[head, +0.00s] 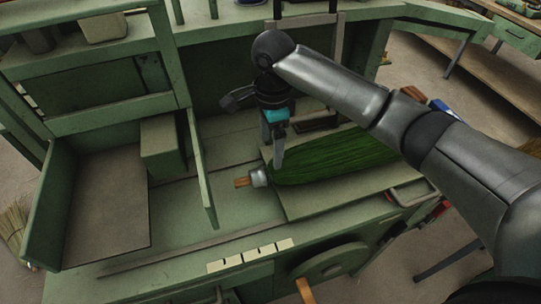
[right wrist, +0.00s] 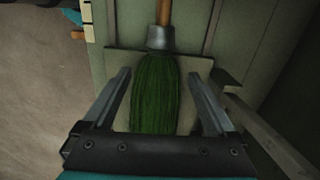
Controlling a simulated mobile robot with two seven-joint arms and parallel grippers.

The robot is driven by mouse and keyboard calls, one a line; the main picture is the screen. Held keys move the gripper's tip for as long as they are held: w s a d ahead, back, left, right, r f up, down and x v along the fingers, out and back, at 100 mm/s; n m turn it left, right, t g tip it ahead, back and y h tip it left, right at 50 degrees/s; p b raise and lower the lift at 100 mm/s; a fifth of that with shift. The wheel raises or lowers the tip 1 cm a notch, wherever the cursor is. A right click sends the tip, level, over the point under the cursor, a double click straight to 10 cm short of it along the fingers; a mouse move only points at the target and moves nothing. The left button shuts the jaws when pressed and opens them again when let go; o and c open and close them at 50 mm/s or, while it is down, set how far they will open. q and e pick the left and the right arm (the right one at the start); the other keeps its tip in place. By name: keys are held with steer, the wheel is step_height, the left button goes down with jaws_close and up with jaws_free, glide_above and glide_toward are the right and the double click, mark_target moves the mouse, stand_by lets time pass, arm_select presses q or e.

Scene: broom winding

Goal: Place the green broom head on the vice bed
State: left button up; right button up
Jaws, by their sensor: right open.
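The green broom head (head: 335,158) lies on its side on a flat pale board (head: 310,207) at the right part of the green bench. Its silver collar (head: 258,177) and short wooden stub point left, past the board's edge. My right gripper (head: 279,160) is above the broom head near its collar end, fingers pointing down. In the right wrist view, the open fingers (right wrist: 158,75) stand on either side of the green bristles (right wrist: 155,95), with gaps. I cannot tell whether the board is the vice bed. My left gripper is out of view.
A green upright divider (head: 200,170) and a box-like block (head: 162,150) stand left of the broom head. A tray-like bay (head: 105,205) is at far left. A handwheel (head: 330,262) is on the bench's front. Bare bench surface lies left of the collar.

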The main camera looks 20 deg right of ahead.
steer(key=shift+r, duration=2)
